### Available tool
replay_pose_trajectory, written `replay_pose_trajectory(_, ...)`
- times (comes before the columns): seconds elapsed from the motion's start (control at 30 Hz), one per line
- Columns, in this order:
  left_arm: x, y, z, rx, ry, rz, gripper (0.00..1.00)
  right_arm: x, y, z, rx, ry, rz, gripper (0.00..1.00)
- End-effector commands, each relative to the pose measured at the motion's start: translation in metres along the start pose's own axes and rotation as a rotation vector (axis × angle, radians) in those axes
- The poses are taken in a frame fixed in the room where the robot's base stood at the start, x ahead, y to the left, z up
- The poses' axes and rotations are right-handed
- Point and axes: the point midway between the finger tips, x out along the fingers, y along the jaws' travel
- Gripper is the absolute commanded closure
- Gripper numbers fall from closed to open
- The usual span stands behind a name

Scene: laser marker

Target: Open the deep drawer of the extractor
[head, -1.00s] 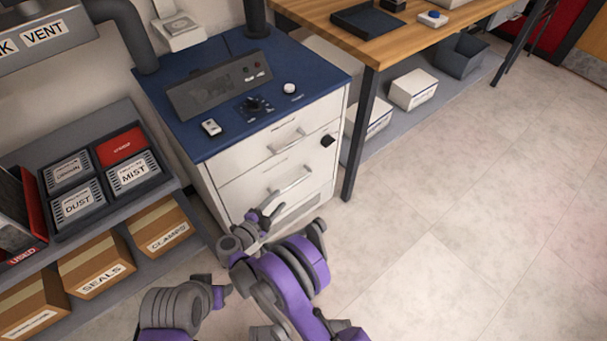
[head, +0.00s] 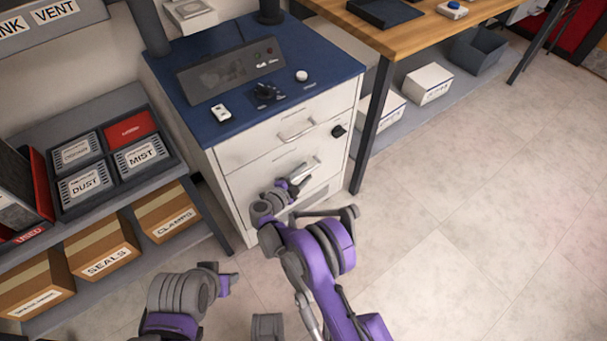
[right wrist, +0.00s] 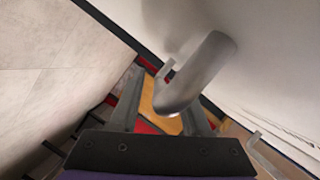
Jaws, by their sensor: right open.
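The extractor (head: 262,165) is a white cabinet with a blue top. Its upper drawer has a metal bar handle (head: 297,130). The deep lower drawer (head: 250,187) has a similar handle (head: 305,169), and both drawers look closed. My right gripper (head: 297,181) is at the lower handle, its fingers partly hidden by its own wrist. In the right wrist view the grey handle (right wrist: 200,72) reaches across the gap of my open right gripper (right wrist: 160,100); I cannot tell whether they touch. My left arm shows at the lower left, its gripper (head: 228,282) not clear enough to read.
A shelf with boxes (head: 103,247) and a dark tray (head: 75,211) of labelled bins stands left of the extractor. A wooden workbench (head: 415,28) with a dark leg (head: 371,125) stands close on the right. The tiled floor (head: 470,220) in front is open.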

Motion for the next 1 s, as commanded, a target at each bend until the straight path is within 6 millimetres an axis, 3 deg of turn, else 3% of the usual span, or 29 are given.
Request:
replay_pose_trajectory(0.17, -0.0001, 0.0, 0.0, 0.0, 0.0, 0.0, 0.5, -0.0003, -0.0001, 0.0, 0.0, 0.0, 0.0, 0.56)
replay_pose_trajectory(0.4, -0.0001, 0.0, 0.0, 0.0, 0.0, 0.0, 0.5, -0.0005, -0.0001, 0.0, 0.0, 0.0, 0.0, 1.0)
replay_pose_trajectory(1.0, -0.0002, 0.0, 0.0, 0.0, 0.0, 0.0, 0.5, -0.0008, -0.0003, 0.0001, 0.0, 0.0, -0.001, 1.0)
